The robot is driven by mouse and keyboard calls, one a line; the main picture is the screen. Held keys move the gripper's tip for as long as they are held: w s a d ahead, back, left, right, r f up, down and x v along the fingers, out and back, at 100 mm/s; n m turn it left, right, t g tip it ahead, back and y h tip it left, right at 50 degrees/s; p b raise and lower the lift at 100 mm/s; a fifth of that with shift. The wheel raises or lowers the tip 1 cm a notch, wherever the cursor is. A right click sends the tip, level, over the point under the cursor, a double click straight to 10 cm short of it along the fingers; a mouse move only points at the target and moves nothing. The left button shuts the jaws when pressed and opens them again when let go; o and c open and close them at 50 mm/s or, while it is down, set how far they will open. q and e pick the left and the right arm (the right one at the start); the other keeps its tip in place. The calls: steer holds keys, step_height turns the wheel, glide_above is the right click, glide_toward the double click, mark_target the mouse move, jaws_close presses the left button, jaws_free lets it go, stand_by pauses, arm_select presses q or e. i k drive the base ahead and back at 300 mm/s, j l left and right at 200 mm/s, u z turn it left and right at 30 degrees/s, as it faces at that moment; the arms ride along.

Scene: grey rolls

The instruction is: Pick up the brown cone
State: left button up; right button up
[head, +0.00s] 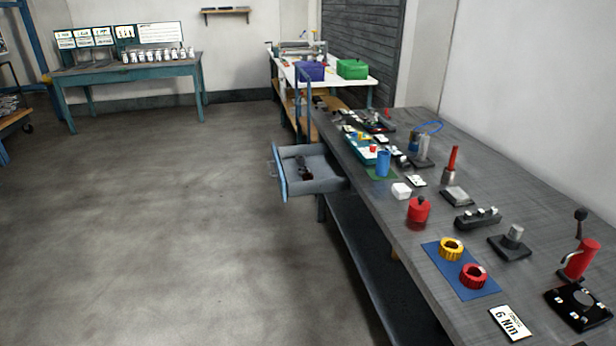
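I cannot make out a brown cone anywhere in the head view. An open grey drawer (325,184) with a blue front sticks out from the left side of the long grey workbench (392,212). Small dark and reddish items (306,172) lie in the drawer, too small to identify. Neither of my grippers is in view.
The bench holds a red canister (418,210), a blue cup (383,163), a blue mat (440,266) with yellow and red rings, and a red-handled tool (577,261). A teal table (135,75) stands far left. The floor (170,220) between is clear.

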mark_target(306, 176)
steer(key=i+j+z, duration=0.15)
steer(key=i, duration=0.25)
steer(key=i+j+z, duration=0.1)
steer(key=i, duration=0.35)
steer(key=i+j+z, duration=0.15)
steer(key=i, duration=0.25)
steer(key=j, duration=0.1)
